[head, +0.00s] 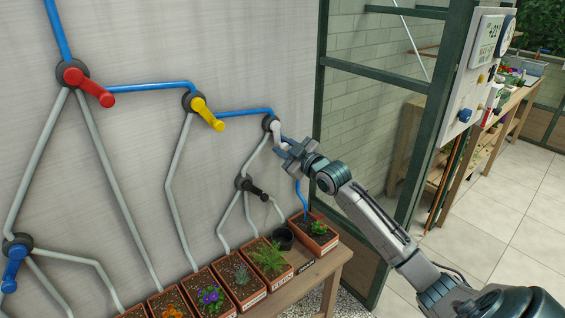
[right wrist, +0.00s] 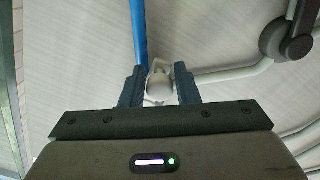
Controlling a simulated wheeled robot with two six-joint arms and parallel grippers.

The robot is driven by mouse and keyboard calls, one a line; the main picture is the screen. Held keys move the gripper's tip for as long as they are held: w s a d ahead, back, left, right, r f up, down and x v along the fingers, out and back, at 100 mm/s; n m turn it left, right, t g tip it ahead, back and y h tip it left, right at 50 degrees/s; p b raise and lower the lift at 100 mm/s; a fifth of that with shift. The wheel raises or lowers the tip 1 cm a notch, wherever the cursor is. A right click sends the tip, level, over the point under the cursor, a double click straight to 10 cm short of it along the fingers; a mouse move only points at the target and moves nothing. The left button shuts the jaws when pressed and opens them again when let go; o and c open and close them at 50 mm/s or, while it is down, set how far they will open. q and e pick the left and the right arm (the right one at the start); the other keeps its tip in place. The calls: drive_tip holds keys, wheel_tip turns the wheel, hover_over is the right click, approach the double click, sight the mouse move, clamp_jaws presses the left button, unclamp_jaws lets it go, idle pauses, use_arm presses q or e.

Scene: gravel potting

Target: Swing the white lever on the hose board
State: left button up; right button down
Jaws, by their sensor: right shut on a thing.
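The hose board (head: 140,130) is a light grey wall panel with pipes and levers. The white lever (head: 276,128) sits on a dark round hub at the right end of the upper blue pipe. My right gripper (head: 287,148) is at this lever and partly covers it. In the right wrist view the white lever (right wrist: 159,84) stands between the two blue fingers of my right gripper (right wrist: 159,92), which is shut on it. A blue pipe (right wrist: 138,35) runs up from the lever there. My left gripper is out of view.
Red (head: 90,86), yellow (head: 208,114), blue (head: 13,268) and black (head: 256,190) levers are on the same board. Potted plants stand on a wooden bench (head: 335,262) below. A dark green frame post (head: 407,180) stands right of the board, near my right arm.

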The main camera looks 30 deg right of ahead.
drive_tip(key=shift+d+f+n+b, duration=0.1)
drive_tip(key=shift+d+n+b, duration=0.15)
drive_tip(key=shift+n+b, duration=0.35)
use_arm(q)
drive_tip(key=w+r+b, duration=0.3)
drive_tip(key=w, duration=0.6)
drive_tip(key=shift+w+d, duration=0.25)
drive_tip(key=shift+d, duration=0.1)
use_arm(e)
drive_tip(key=shift+w+d+r+n, duration=0.15)
drive_tip(key=shift+d+n, duration=0.15)
drive_tip(key=shift+n, duration=0.35)
drive_tip(key=shift+s+d+r+n, duration=0.1)
drive_tip(key=shift+d+n, duration=0.15)
drive_tip(key=shift+n, duration=0.45)
drive_tip(key=shift+w+d+r+n, duration=0.15)
drive_tip(key=shift+d+n, duration=0.15)
drive_tip(key=shift+n, duration=0.35)
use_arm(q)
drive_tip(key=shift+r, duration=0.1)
use_arm(e)
drive_tip(key=shift+s, duration=0.1)
drive_tip(key=c, duration=1.3)
unclamp_jaws()
drive_tip(key=shift+a, duration=0.1)
drive_tip(key=shift+o, duration=0.2)
drive_tip(key=shift+a+r, duration=0.1)
drive_tip(key=shift+r, duration=0.05)
